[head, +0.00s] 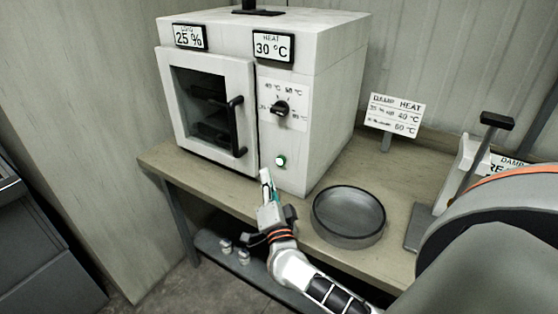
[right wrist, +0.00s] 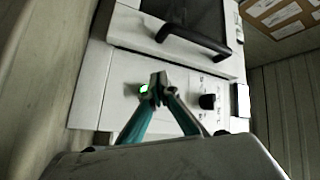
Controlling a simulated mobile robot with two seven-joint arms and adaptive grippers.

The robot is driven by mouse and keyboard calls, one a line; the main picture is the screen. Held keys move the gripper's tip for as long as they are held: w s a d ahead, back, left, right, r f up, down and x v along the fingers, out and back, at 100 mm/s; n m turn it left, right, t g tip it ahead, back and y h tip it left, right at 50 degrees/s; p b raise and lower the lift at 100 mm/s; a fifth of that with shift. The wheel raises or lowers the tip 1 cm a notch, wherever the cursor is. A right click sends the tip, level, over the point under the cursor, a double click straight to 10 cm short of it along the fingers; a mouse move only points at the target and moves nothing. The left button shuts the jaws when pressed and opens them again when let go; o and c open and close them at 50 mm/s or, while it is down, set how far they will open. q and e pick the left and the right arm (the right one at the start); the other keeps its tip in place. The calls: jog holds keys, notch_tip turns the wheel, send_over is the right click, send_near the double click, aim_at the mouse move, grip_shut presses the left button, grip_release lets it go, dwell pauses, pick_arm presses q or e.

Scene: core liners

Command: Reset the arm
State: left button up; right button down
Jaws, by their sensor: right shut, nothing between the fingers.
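My right gripper (head: 266,180) is shut and empty in front of the lower front of a white oven-like cabinet (head: 335,110). In the right wrist view its closed fingertips (right wrist: 160,85) point at the control panel, beside a green-lit button (right wrist: 143,88). That button (head: 281,161) also shows in the head view, just above and to the right of the fingertips. I cannot tell whether the fingertips touch the panel. The black dial (head: 281,108) shows above the button, and also in the right wrist view (right wrist: 207,101). My left gripper is not in view.
The cabinet door (head: 205,112) with a black handle (head: 236,125) is closed. Displays read 25 % (head: 190,37) and 30 °C (head: 273,46). A round dark pan (head: 348,214) sits on the bench (head: 400,170) to the right. A "DAMP HEAT" sign (head: 395,115) stands behind it. A black-handled stand (head: 496,121) is further right.

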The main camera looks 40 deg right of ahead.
jog(key=shift+s+a, duration=0.2)
jog(key=shift+a, duration=0.25)
jog(key=s+a+f+n+g+y, duration=0.1)
jog(key=s+a+f+n+y, duration=0.45)
jog(key=a+n, duration=0.2)
jog(key=s+a+f+n+y, duration=0.4)
jog(key=a+f+n+y, duration=0.15)
jog(key=a+n, duration=0.2)
jog(key=s+f+n+g, duration=0.5)
jog(key=s+f+g, duration=0.2)
jog(key=s+f, duration=0.6)
notch_tip(320, 180, down, 3)
jog(key=shift+d+f+n, duration=0.1)
jog(key=shift+d+n, duration=0.2)
